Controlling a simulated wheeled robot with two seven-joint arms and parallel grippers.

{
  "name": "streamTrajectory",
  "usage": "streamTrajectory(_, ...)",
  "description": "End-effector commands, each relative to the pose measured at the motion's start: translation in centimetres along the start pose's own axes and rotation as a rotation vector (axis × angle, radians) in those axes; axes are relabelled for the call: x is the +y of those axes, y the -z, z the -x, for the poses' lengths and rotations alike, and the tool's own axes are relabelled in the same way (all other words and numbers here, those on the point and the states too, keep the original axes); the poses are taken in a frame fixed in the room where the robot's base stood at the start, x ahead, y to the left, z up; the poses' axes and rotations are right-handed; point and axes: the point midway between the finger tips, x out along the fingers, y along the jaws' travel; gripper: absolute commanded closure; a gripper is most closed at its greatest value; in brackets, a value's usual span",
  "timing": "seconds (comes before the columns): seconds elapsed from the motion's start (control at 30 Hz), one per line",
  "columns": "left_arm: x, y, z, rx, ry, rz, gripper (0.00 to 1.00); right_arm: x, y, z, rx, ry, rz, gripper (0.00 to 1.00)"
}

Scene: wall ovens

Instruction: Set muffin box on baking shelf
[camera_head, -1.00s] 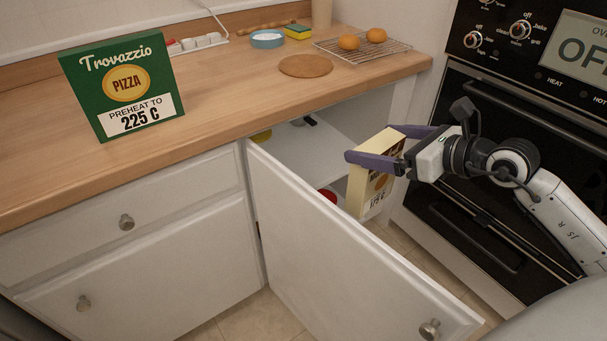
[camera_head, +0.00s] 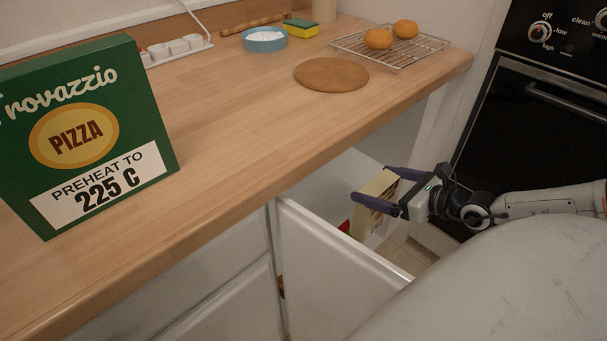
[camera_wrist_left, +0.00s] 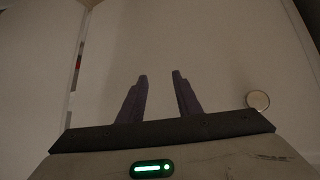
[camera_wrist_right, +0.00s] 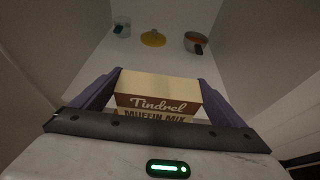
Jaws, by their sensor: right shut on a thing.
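The muffin box (camera_head: 376,205) is a cream and brown carton, upright, at the open lower cabinet. My right gripper (camera_head: 373,183) is shut on it, one finger on each side. In the right wrist view the muffin box (camera_wrist_right: 158,92) reads "Tindrel Muffin Mix" between the fingers. Beyond it is a white shelf (camera_wrist_right: 170,58) inside the cabinet; I cannot tell whether the box touches it. My left gripper (camera_wrist_left: 160,75) shows only in its wrist view, empty, with its fingers apart, facing a pale panel with a round knob (camera_wrist_left: 258,100).
On the shelf are a cup (camera_wrist_right: 122,30), a yellow item (camera_wrist_right: 153,38) and a pot (camera_wrist_right: 196,42). The open cabinet door (camera_head: 335,265) stands in front. A pizza box (camera_head: 85,130) and a cooling rack (camera_head: 385,48) are on the counter. The oven (camera_head: 540,115) is at right.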

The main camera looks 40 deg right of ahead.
Motion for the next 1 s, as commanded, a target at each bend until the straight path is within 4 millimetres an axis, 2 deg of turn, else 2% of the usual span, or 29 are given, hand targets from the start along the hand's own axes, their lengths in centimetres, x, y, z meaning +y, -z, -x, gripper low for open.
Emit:
streamTrajectory(0.07,0.1,-0.5,-0.4,-0.001,-0.003,0.005,0.69,-0.2,0.1,-0.5,-0.006,0.002,0.0,0.54)
streamTrajectory(0.2,0.0,-1.6,-1.4,0.002,-0.005,0.006,0.69,-0.2,-0.9,-3.2,-0.016,0.001,0.0,0.54)
streamTrajectory(0.53,0.3,-2.2,-2.3,0.036,-0.016,0.042,0.69,-0.3,-3.2,-8.2,-0.014,0.001,0.003,0.54)
streamTrajectory(1.0,0.5,-1.4,-1.7,0.044,-0.018,0.048,0.69,-0.6,-5.3,-11.3,-0.013,0.008,-0.005,0.54)
